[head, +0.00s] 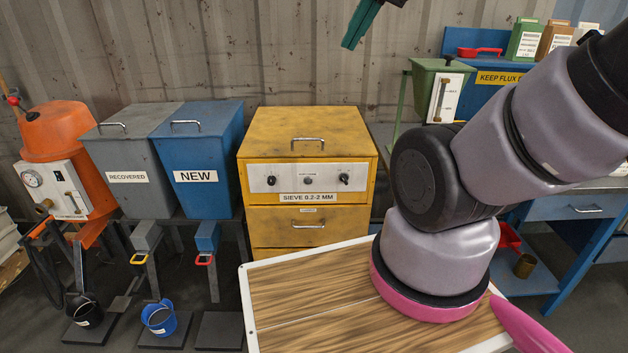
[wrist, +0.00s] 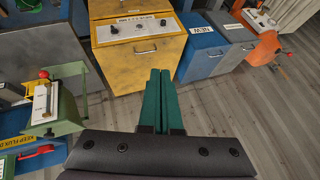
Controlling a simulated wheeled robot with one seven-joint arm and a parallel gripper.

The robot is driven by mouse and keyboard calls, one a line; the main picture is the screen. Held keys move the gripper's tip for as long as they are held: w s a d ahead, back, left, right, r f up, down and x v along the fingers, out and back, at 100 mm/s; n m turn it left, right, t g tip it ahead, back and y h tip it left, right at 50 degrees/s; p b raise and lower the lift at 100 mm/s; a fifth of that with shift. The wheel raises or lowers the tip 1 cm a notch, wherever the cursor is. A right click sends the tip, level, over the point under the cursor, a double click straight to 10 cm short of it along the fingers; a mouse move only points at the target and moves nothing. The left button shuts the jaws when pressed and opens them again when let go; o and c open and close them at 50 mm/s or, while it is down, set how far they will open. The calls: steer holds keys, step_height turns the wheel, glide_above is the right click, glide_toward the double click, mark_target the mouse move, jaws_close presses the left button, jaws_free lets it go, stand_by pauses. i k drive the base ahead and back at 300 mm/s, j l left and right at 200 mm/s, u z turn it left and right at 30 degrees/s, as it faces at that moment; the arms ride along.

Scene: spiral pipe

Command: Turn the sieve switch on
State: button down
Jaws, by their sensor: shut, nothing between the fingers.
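The yellow sieve cabinet (head: 250,232) stands against the back wall in the head view, with a white panel (head: 325,172) labelled SIEVE 0.2-2 MM. The panel bears a dark control at the left (head: 271,181), a small one in the middle (head: 308,181) and a dark one at the right (head: 344,179). Their settings are too small to read. The panel also shows in the wrist view (wrist: 125,33). My gripper (head: 350,46) is above and in front of the cabinet, apart from it. Its green fingers are together and empty in the wrist view (wrist: 160,72).
Blue NEW (head: 215,140) and grey RECOVERED (head: 130,150) bins stand left of the cabinet, then an orange machine (head: 60,130). A green hopper (head: 435,80) and a blue bench (head: 575,208) are at the right. My wood-topped base fills the lower front.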

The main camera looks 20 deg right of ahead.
mark_target(343, 178)
steer(key=i+l+z, duration=0.15)
steer(key=l+z, duration=0.35)
steer(key=i+l+z, duration=0.25)
steer(key=z, duration=0.25)
